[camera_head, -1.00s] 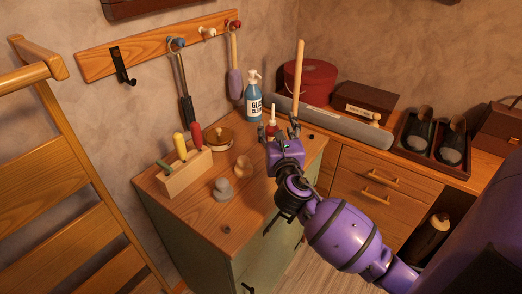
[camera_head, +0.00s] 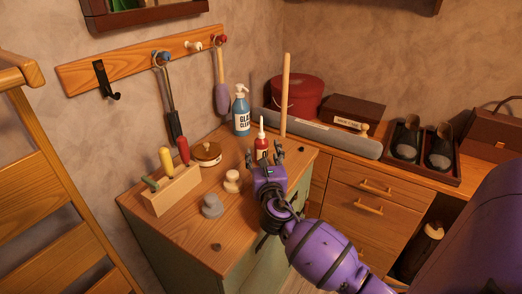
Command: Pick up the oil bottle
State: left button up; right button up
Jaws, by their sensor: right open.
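My left gripper is out of view.
A blue glass cleaner bottle (camera_head: 241,112) stands behind the oil bottle. An upright wooden rod (camera_head: 285,95) rises just right of it. The front of the top is mostly clear.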

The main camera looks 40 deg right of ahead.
aim_at(262, 150)
jog(key=x, duration=0.4)
jog(key=shift+w+d, duration=0.15)
jog(key=shift+w, duration=0.15)
jog(key=shift+c, duration=0.4)
grip_shut()
